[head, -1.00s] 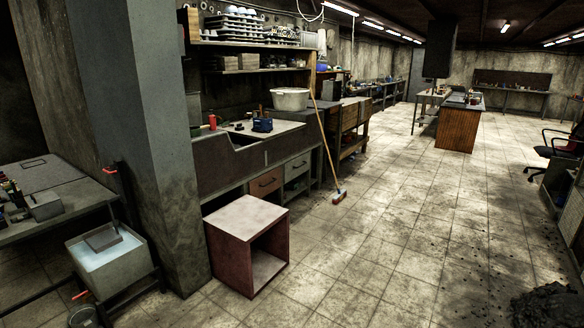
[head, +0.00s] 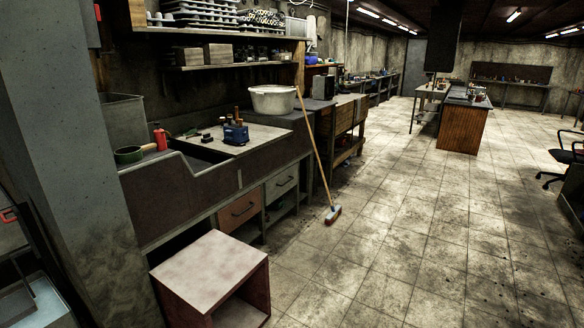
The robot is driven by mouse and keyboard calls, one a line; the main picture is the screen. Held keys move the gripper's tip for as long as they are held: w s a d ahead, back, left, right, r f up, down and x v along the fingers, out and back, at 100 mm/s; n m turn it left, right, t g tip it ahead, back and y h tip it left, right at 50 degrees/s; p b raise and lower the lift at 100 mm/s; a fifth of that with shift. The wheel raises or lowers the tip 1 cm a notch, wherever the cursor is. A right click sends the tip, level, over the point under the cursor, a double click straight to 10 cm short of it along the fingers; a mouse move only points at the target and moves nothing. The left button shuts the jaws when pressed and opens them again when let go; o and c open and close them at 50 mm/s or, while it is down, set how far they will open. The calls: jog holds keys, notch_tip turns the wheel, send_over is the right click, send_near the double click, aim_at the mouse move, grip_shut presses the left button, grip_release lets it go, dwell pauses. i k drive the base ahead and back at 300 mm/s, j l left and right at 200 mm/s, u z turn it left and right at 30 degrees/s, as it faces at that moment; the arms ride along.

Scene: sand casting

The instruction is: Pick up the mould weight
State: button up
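I cannot make out for certain which thing is the mould weight. A small blue block-like object (head: 236,133) with brown upright parts stands on the light top of the workbench (head: 262,139) at the left. Small dark pieces lie beside it, too small to tell. My gripper is not in view.
A pale-topped open box (head: 212,268) stands on the floor in front of the workbench. A broom (head: 318,160) leans near a white tub (head: 273,99). A grey pillar (head: 75,170) is close on the left. The tiled floor (head: 400,235) is clear ahead and right.

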aim_at(207, 139)
jog(key=i, duration=4.1)
jog(key=i+u, duration=0.1)
jog(key=i, duration=0.45)
jog(key=i+l+u, duration=0.15)
jog(key=i, duration=0.4)
jog(key=i+l+u, duration=0.1)
jog(key=i, duration=0.45)
